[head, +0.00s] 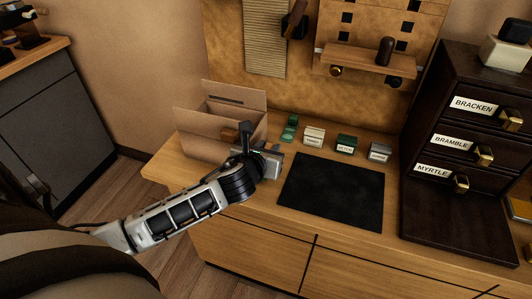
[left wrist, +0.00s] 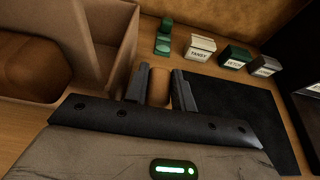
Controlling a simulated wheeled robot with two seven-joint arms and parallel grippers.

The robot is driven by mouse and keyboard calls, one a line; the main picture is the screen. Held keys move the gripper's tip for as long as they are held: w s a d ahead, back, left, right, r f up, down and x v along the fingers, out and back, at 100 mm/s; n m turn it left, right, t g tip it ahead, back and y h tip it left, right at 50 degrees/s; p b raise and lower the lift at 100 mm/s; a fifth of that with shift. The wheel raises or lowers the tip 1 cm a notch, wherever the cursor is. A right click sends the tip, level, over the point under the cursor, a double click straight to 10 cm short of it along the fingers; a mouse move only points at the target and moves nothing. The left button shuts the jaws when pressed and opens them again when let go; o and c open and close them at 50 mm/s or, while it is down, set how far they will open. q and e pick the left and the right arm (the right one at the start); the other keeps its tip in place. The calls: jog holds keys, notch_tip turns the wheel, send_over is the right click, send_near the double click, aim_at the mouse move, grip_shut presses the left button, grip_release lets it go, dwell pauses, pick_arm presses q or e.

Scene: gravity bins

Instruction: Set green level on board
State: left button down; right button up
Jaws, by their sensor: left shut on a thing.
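The black board (head: 333,193) lies flat on the wooden counter; its dark surface also shows in the left wrist view (left wrist: 235,105). My left gripper (head: 262,152) is left of the board, beside the open cardboard box. In the left wrist view its fingers (left wrist: 158,88) are shut on a brown wooden piece (left wrist: 159,84). Most of that piece is hidden by the gripper. A green object (head: 290,127) stands behind the board, apart from the gripper; it also shows in the left wrist view (left wrist: 163,36). I cannot tell whether it is the level. My right gripper is not in view.
The cardboard box (head: 190,140) holds a brown object (left wrist: 30,62). A cream labelled box (head: 313,137), a dark green one (head: 346,144) and a grey one (head: 380,152) stand behind the board. A dark drawer cabinet (head: 445,165) stands at right. The board is bare.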

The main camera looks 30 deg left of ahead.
pick_arm(q)
jog(key=shift+a+f+p, duration=0.15)
jog(key=shift+f+p, duration=0.3)
jog(key=shift+p, duration=0.1)
jog(key=shift+f, duration=0.45)
jog(key=c, duration=1.2)
grip_release()
jog(key=shift+o, duration=0.2)
